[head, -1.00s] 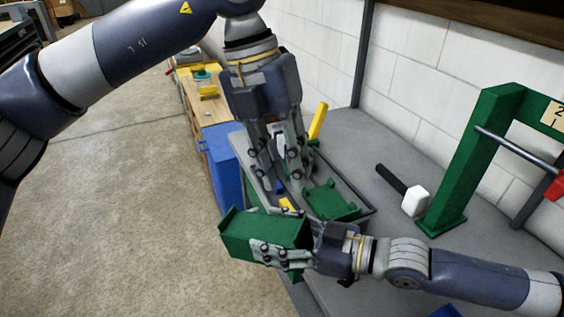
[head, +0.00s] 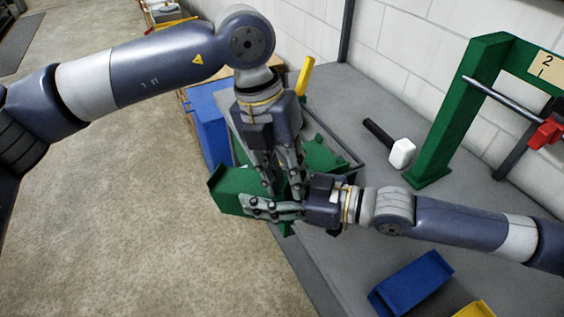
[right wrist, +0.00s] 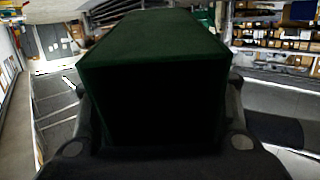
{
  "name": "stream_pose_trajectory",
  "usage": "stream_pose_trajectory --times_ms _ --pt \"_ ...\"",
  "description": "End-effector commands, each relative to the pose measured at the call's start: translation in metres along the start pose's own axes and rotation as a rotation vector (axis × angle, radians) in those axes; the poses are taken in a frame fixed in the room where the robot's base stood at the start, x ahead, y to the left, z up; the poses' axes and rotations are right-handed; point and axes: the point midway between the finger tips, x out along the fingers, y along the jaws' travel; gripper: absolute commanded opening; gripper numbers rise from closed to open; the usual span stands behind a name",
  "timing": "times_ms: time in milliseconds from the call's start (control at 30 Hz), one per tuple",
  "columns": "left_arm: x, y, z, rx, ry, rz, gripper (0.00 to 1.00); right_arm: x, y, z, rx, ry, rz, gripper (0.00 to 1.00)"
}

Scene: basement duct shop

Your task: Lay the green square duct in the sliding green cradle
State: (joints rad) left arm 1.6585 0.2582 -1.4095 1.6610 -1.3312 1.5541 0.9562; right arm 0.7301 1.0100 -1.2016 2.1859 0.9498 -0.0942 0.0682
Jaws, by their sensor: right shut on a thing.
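The green square duct (head: 232,183) is held over the bench's near left edge. My right gripper (head: 254,206) is shut on it. The duct also fills the middle of the right wrist view (right wrist: 150,60), between the fingers. My left gripper (head: 283,190) points down just beside the right gripper, its fingers apart; it overlaps the duct's right part in the picture, and I cannot tell whether it touches. The green cradle (head: 322,155) sits behind in a grey frame, partly hidden by my left gripper.
A white-headed mallet (head: 402,152) lies on the grey bench, before a green stand (head: 456,120) with a rod. A blue piece (head: 411,283) and a yellow piece (head: 474,311) lie at the front right. A blue box (head: 209,122) stands left of the bench.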

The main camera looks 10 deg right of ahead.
Motion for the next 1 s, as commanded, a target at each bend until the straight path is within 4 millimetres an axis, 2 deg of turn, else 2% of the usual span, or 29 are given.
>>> stream_pose_trajectory --times_ms 200,233,333,500,533,600,633,1000 --pt "0.0005 -0.0002 0.0001 0.0 0.0 0.0 0.27 0.0 0.0 -0.001 -0.001 0.002 0.0 0.23" --pt "0.0004 -0.0002 0.0001 0.0 0.0 0.0 0.24 0.0 0.0 -0.001 -0.001 0.002 0.0 0.23" --pt "0.0003 -0.0002 0.0001 0.0 0.0 0.0 0.02 0.0 0.0 -0.001 -0.001 0.002 0.0 0.23" --pt "0.0002 -0.0003 0.0002 0.001 -0.001 0.0 0.0 0.0 0.0 -0.0009 -0.001 0.002 0.0 0.23" --pt "-0.0003 -0.0004 0.0003 0.001 -0.001 -0.001 0.0 0.0 -0.0001 -0.001 -0.001 0.002 0.0 0.63" --pt "-0.0004 -0.0005 0.0003 0.001 -0.001 -0.001 0.0 0.0 -0.0001 -0.0009 -0.001 0.002 0.0 0.79" --pt "-0.0004 -0.0005 0.0003 0.001 -0.002 -0.001 0.0 0.0 -0.0001 -0.0009 -0.001 0.002 0.0 0.82" --pt "-0.0003 -0.0003 0.0003 0.001 -0.002 0.0 0.0 -0.0005 0.0 -0.0003 -0.001 0.0 0.0 0.82"
